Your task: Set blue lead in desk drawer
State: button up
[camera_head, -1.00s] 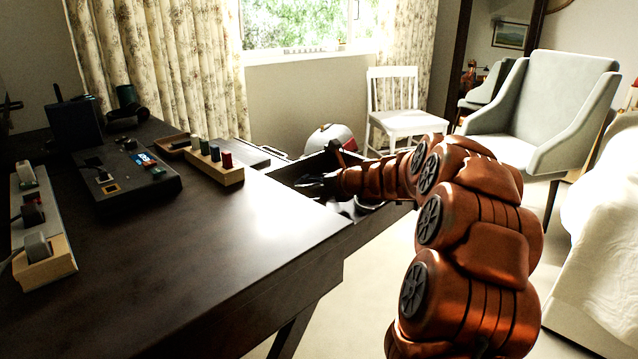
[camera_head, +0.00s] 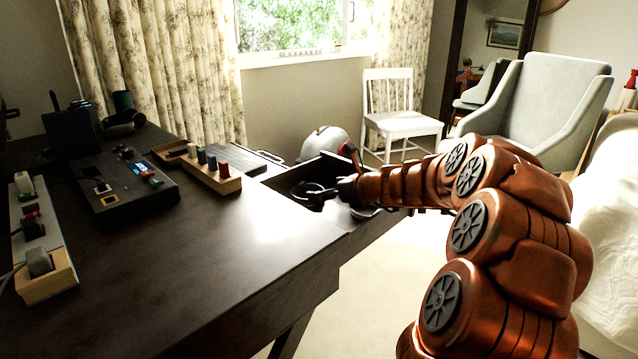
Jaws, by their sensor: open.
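The desk drawer (camera_head: 322,167) is pulled out at the right side of the dark desk. My gripper (camera_head: 312,198) is open, just above or inside the drawer, near the desk edge. A dark, bluish looped thing (camera_head: 303,186) shows in the drawer beside the fingers; it may be the blue lead, but it is too small to be sure. I cannot tell whether the fingers touch it. My arm hides part of the drawer's right side.
The dark desk (camera_head: 255,240) holds a wooden block with several coloured pegs (camera_head: 212,172), a black box with switches (camera_head: 128,187) and a wooden-ended power strip (camera_head: 40,245). The desk's front surface is clear. A white chair (camera_head: 400,120) and a grey armchair (camera_head: 545,105) stand beyond.

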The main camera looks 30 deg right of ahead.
jog(key=p+v, duration=0.1)
jog(key=v, duration=0.4)
jog(key=shift+s+d, duration=0.15)
jog(key=shift+s, duration=0.1)
jog(key=shift+r+p, duration=0.15)
jog(key=shift+p, duration=0.2)
